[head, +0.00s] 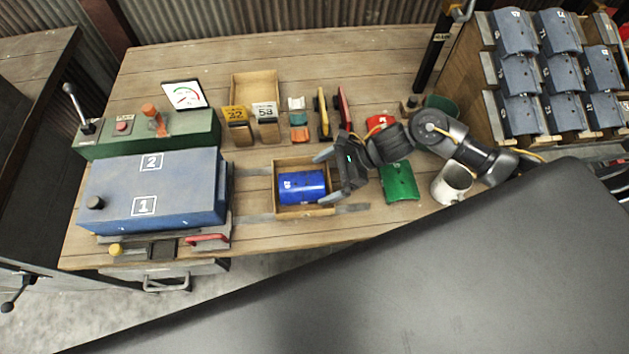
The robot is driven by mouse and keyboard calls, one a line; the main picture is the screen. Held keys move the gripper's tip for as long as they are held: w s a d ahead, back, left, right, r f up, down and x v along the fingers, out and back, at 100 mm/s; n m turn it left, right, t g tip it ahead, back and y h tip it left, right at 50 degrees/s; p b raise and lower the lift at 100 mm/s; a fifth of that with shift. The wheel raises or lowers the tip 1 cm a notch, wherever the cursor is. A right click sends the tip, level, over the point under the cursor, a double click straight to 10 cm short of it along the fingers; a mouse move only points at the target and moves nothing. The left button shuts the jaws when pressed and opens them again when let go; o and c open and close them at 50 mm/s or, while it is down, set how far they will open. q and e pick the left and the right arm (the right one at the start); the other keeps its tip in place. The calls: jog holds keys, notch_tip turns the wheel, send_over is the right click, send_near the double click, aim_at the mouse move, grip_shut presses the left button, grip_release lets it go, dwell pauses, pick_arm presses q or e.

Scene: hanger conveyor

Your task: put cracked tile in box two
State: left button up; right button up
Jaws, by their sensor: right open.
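A glossy blue curved tile (302,187) with a small white mark lies in a shallow wooden tray (277,212) in the middle of the bench. My right gripper (326,176) is open, with its fingers pointing left over the tray's right side, close to the tile's right end. A green curved tile (399,182) lies right of the gripper, and a red piece (380,122) with a white mark lies behind it, partly hidden by my right arm. I cannot make out a crack on any tile. A blue box-like casing (190,190) at the left carries plates marked 2 and 1. My left gripper is not in view.
A green control panel (190,133) with a lever and gauge stands behind the casing. An empty wooden tray (254,86) and number-marked blocks (265,112) stand behind the tile's tray. A white cup (452,184) is under my right arm. A rack of grey-blue tiles (558,72) stands right.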

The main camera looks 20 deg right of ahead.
jog(key=b+v, duration=0.1)
jog(key=v, duration=0.7)
jog(key=shift+r, duration=0.15)
